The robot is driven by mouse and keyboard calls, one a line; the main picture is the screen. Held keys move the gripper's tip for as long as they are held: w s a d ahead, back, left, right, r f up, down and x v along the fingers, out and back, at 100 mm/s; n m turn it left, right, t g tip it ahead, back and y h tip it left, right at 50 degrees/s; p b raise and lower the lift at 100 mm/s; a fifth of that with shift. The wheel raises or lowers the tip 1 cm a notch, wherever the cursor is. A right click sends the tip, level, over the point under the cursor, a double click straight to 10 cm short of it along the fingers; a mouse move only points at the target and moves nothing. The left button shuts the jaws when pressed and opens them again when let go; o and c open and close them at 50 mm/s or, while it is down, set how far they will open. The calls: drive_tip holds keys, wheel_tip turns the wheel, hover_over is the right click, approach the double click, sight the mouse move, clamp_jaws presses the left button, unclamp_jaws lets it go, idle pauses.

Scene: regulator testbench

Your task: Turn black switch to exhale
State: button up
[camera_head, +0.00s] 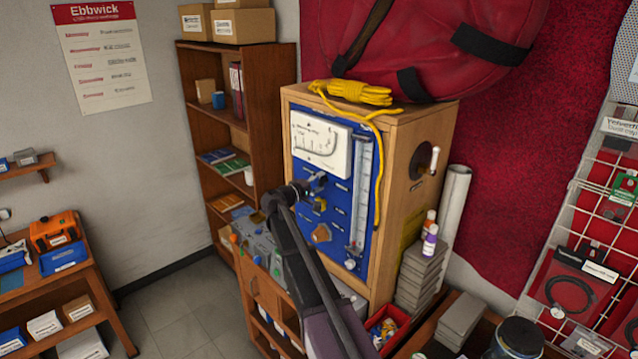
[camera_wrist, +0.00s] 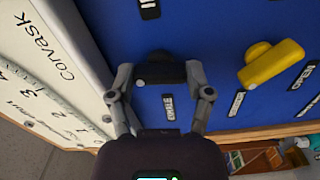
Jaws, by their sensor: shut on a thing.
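The black switch (camera_wrist: 158,71) is on the blue panel (camera_wrist: 215,25) of the testbench. My gripper (camera_wrist: 160,74) has one finger on each side of the switch and is shut on it in the wrist view. The switch lies crosswise in that picture. A small label (camera_wrist: 168,115) is on the panel beside the switch, too small to read surely. Another label (camera_wrist: 149,8) is on its far side. In the head view my gripper (camera_head: 314,185) is at the blue panel (camera_head: 340,206) and largely hides the switch.
A yellow switch (camera_wrist: 271,63) sits close to the right in the wrist view. A white gauge board (camera_head: 321,145) is above my gripper, and a clear flow tube (camera_head: 361,190) is to its right. A yellow rope (camera_head: 380,150) hangs down the wooden cabinet (camera_head: 410,215).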

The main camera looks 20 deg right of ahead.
drive_tip(key=n, duration=0.5)
drive_tip(key=shift+n, duration=0.3)
drive_tip(key=n, duration=0.4)
drive_tip(key=shift+n, duration=0.3)
drive_tip(key=o, duration=1.1)
drive_tip(key=shift+d, duration=0.15)
drive_tip(key=shift+o, duration=0.2)
drive_tip(key=v, duration=1.2)
